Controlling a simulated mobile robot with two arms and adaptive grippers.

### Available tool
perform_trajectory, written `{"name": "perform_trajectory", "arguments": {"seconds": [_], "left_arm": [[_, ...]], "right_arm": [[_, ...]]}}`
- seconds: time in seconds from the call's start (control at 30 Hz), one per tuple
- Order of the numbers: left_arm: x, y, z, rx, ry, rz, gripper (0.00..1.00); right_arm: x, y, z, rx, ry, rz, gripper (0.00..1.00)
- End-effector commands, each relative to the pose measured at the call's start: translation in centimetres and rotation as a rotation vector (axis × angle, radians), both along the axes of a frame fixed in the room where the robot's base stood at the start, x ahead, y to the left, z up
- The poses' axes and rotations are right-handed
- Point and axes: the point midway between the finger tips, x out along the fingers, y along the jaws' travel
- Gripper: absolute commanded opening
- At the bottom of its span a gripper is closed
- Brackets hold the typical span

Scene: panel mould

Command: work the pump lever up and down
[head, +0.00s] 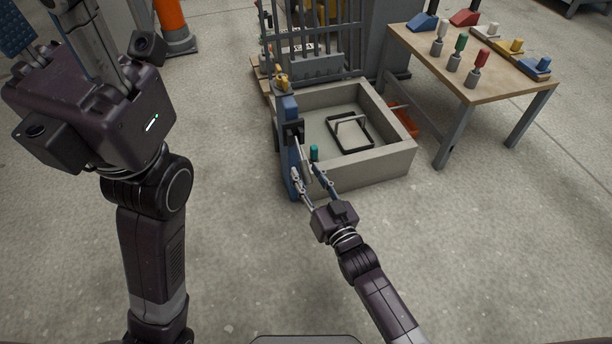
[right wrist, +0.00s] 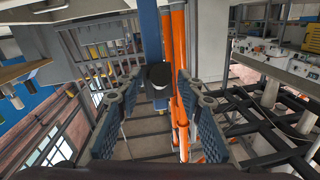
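The pump is a blue post (head: 289,150) standing at the near left corner of a grey tray. A grey lever (head: 306,165) reaches from the post down toward my right gripper. My right gripper (head: 311,173) is open, with one finger on each side of the lever's end. In the right wrist view, a dark round end (right wrist: 159,75), apparently the lever's, shows between the two blue-padded fingers (right wrist: 158,108), with gaps on both sides. I cannot tell whether either finger touches it. My left gripper (head: 55,30) is raised at the upper left, fingers apart, tips partly out of frame.
The grey tray (head: 384,164) holds a dark frame with a pale handle. A small teal piece (head: 314,153) shows by the gripper. A metal rack (head: 330,40) stands behind. A wooden table (head: 495,88) with coloured tools is at the right. The near floor is clear.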

Motion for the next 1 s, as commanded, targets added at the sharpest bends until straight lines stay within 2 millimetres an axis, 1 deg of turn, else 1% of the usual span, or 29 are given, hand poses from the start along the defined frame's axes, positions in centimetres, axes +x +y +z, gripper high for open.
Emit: {"name": "perform_trajectory", "arguments": {"seconds": [0.03,0.17,0.47,0.77,0.8,1.0], "left_arm": [[-0.29,-0.01,-0.14,0.001,-0.012,0.000,0.34],[-0.63,-0.05,0.17,0.002,-0.025,0.001,0.34],[-0.66,-0.09,0.38,0.002,-0.027,0.002,0.34],[-0.66,-0.11,0.37,0.003,-0.026,0.001,0.34],[-0.66,-0.11,0.37,0.003,-0.026,0.001,0.34],[-0.66,-0.11,0.36,0.003,-0.026,0.001,0.34]], "right_arm": [[0.54,0.23,-0.26,0.000,-0.001,0.000,0.34],[1.29,0.57,-0.10,0.000,0.000,0.000,0.34],[1.47,0.65,0.00,0.000,0.001,0.000,0.34],[1.45,0.63,-0.01,0.000,0.001,-0.001,0.01],[1.45,0.62,-0.01,0.000,0.001,-0.001,0.00],[1.44,0.62,-0.02,0.000,0.001,-0.001,0.00]]}}
